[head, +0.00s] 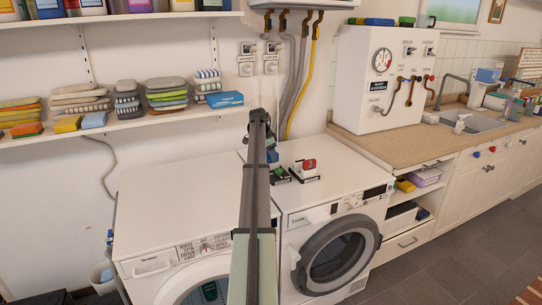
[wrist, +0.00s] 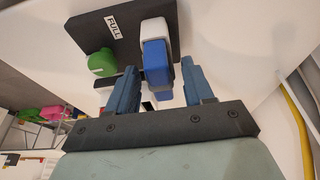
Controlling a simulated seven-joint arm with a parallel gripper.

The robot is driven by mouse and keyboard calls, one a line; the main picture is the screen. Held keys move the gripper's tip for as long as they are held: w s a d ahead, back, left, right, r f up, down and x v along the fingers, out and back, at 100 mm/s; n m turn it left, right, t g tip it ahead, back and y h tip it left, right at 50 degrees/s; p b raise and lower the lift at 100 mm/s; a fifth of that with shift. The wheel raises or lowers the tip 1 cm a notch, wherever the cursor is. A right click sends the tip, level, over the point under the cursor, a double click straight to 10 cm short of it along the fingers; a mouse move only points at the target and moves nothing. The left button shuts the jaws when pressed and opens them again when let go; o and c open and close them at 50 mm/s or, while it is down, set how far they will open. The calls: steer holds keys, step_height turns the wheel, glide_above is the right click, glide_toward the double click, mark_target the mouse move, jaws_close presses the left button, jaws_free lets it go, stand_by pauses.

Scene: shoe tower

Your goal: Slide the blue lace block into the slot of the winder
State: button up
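In the wrist view, a blue block (wrist: 157,62) with a white part behind it stands against a dark plate labelled FULL (wrist: 120,40). A green knob (wrist: 102,63) is on the same plate. My gripper (wrist: 159,72) has its two blue fingers on either side of the blue block, with a visible gap at the right finger; it looks open. In the head view, my gripper (head: 271,150) is low over the right washer's top, beside a small dark device with green (head: 279,175). My arm hides part of this area. I cannot tell which part is the slot.
A second dark device with a red knob (head: 308,164) stands close by on the right washer (head: 330,190). The left washer's top (head: 180,200) is clear. A wall shelf (head: 150,121) with stacked sponges hangs behind, and pipes (head: 297,80) run down the wall.

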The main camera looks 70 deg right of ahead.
steer(key=shift+o, duration=0.3)
steer(key=shift+r, duration=0.1)
steer(key=v, duration=1.3)
steer(key=shift+r, duration=0.3)
steer(key=shift+w+a, duration=0.15)
